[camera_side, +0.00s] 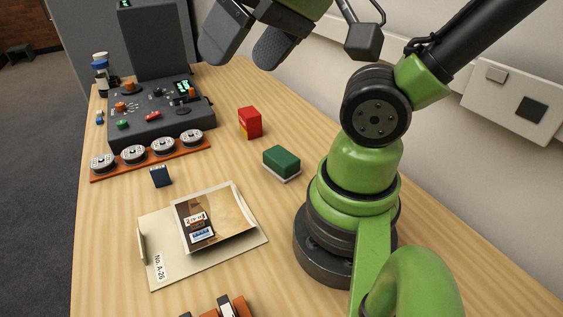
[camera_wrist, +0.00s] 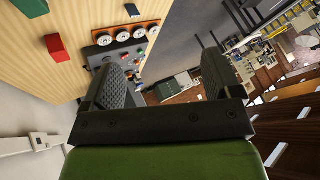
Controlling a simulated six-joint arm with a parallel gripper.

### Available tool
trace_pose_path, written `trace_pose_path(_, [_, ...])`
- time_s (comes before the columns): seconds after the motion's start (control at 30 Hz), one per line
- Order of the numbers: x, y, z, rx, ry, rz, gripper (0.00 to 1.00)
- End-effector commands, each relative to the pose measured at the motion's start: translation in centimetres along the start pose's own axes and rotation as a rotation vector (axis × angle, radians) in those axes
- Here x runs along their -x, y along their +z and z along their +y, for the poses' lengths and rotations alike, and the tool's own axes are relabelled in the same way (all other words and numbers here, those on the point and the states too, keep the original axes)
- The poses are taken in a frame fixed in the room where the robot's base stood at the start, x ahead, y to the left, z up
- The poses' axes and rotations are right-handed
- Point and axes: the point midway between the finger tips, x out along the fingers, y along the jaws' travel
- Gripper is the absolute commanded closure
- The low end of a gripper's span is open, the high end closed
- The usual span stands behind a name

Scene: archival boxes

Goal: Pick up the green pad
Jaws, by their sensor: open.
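The green pad (camera_side: 282,160) is a small green block on a pale base. It lies on the table to the left of my arm's base in the side view. In the wrist view the green pad (camera_wrist: 32,6) shows at the top left edge, partly cut off. My gripper (camera_side: 248,42) is high above the table at the top of the side view, well apart from the pad. Its two dark padded fingers stand apart with nothing between them, as the wrist view also shows (camera_wrist: 165,85).
A red box (camera_side: 250,123) stands behind the pad. A grey control console (camera_side: 150,115) and a rack of several reels (camera_side: 150,150) are at the back left. A folder with a photo (camera_side: 158,250) and a small dark blue block (camera_side: 160,176) lie left of the pad. Bare wood surrounds the pad.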

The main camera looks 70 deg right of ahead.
Motion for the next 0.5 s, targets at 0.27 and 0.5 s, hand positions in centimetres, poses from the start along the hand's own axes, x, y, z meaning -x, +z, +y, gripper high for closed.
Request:
trace_pose_path(0.27, [-1.4,-1.2,1.2,-0.02,0.073,-0.027,0.16])
trace_pose_path(0.5, [-6.5,-4.1,7.9,-0.085,0.294,-0.159,0.16])
